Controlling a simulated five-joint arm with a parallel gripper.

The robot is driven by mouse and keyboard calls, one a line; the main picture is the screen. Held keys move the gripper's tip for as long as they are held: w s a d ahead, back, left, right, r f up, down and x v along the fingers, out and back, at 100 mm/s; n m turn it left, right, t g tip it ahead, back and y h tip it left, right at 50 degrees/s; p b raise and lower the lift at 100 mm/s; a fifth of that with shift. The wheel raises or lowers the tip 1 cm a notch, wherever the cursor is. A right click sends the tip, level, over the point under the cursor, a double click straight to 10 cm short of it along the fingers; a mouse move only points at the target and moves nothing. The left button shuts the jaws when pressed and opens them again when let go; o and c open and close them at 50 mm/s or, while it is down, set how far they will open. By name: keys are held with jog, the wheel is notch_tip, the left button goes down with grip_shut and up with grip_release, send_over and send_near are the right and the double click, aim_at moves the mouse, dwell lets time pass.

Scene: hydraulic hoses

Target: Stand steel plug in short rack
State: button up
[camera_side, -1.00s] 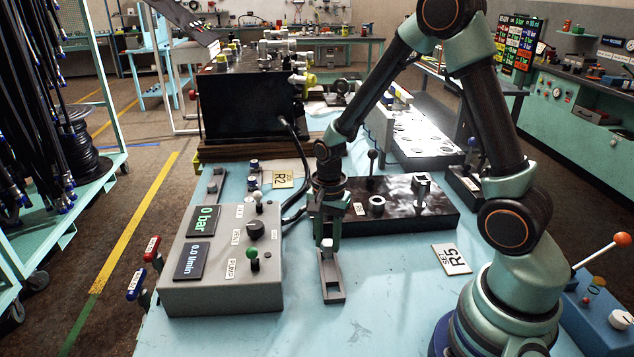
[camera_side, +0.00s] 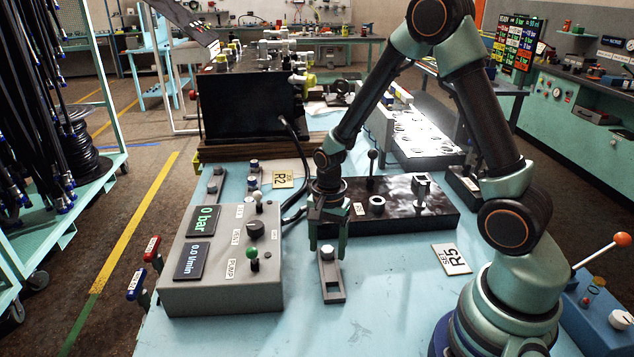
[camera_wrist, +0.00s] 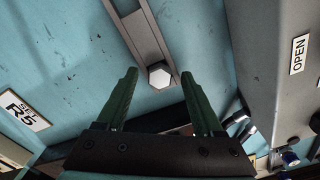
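The steel plug (camera_side: 327,253) has a pale hexagonal head. It stands at the far end of the short rack (camera_side: 332,291), a narrow grey strip on the blue bench. My gripper (camera_side: 328,245) is open and empty, its two green fingers on either side of the plug. In the wrist view the plug's head (camera_wrist: 159,75) lies between and just beyond the fingertips (camera_wrist: 159,73), apart from both. The rack (camera_wrist: 139,30) runs up from it. The plug's lower part is hidden, so I cannot tell how deep it sits.
The grey control box (camera_side: 224,261) with levers and displays is close on the left. A black block (camera_side: 408,217) with fittings and a lever stands behind and to the right. An R5 card (camera_side: 452,259) lies right of the rack. The bench in front is clear.

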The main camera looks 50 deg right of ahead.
notch_tip(320, 180, up, 12)
dwell(0.7)
notch_tip(320, 180, up, 6)
jog(key=r+n+t, duration=0.1)
jog(key=n+t, duration=0.1)
jog(key=n, duration=0.4)
send_over(327, 248)
jog(key=s+a, duration=0.2)
jog(key=s, duration=0.1)
jog(key=s+a+r+n+t, duration=0.2)
jog(key=s+r+n+t, duration=0.1)
jog(key=n, duration=0.6)
jog(key=shift+s+r+t, duration=0.3)
jog(key=shift+s+r, duration=0.3)
jog(key=shift+s, duration=0.1)
